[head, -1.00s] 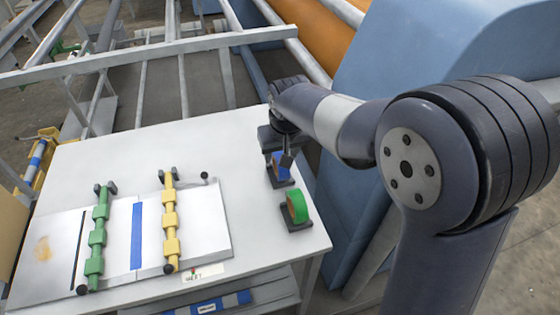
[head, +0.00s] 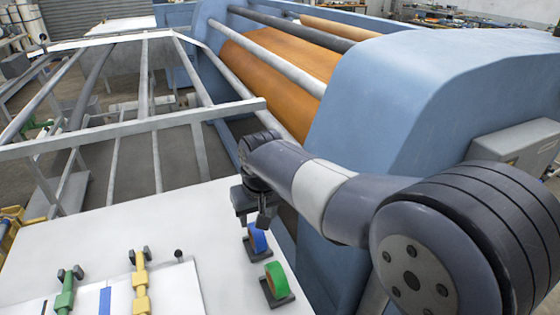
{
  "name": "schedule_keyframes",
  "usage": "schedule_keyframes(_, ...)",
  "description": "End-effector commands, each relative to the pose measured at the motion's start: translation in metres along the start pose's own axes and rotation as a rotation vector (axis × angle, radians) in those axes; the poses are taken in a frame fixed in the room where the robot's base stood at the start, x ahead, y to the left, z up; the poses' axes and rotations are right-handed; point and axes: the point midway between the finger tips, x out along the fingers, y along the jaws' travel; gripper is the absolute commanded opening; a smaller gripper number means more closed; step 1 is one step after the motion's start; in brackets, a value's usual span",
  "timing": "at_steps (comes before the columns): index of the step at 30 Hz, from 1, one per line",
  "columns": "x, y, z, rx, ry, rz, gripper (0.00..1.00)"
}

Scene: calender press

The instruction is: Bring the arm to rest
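My gripper (head: 263,215) hangs at the end of my arm, over the right side of the white table (head: 60,250). It points down, and its fingers look narrow and dark. A blue tape roll on a dark holder (head: 257,239) stands just below and beside the fingertips; I cannot tell whether they touch. The fingers are too small in this view to show whether they are open or shut. Nothing is clearly seen in them.
A green tape roll on a holder (head: 277,280) stands nearer me. A green clamp bar (head: 66,295) and a yellow clamp bar (head: 140,285) lie across a plate at the front. The blue press housing (head: 430,90) rises close to my arm's right. Orange rollers (head: 270,65) lie behind.

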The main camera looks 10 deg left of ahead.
Motion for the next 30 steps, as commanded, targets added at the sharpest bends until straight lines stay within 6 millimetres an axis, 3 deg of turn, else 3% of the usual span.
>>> schedule_keyframes(17,0.105,0.0,0.001,0.0,-0.006,0.001,0.51)
schedule_keyframes(18,0.092,0.0,-0.003,0.0,0.002,0.0,0.51)
schedule_keyframes(21,0.078,0.0,-0.007,0.0,0.001,0.0,0.51)
schedule_keyframes(30,0.054,0.0,-0.013,0.0,0.001,0.0,0.51)
